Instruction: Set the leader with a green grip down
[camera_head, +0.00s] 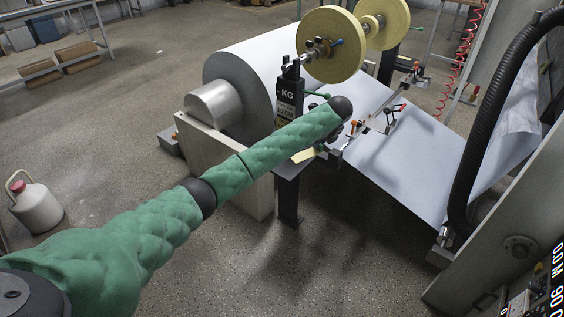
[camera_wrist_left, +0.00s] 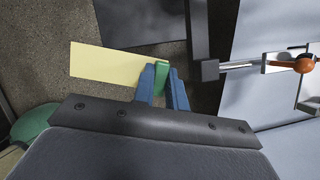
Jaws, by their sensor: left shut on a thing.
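The leader is a flat pale yellow strip (camera_wrist_left: 105,62) with a green grip (camera_wrist_left: 162,74) at its right end in the left wrist view. My left gripper (camera_wrist_left: 163,88) has blue fingers that are shut on the green grip. In the head view the yellow strip (camera_head: 303,156) shows small beside my left gripper (camera_head: 322,149), above or at a dark plate (camera_head: 288,172) in front of the roll stand. I cannot tell whether the strip touches the plate. My arm and wrist hide part of the gripper. My right gripper is not in view.
A large paper roll (camera_head: 240,68) stands behind my arm, with a white web (camera_head: 425,160) sloping right. Clamps with orange and red knobs (camera_wrist_left: 304,64) sit near the gripper. Yellow reels (camera_head: 331,44) are above. A black hose (camera_head: 490,110) is at right.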

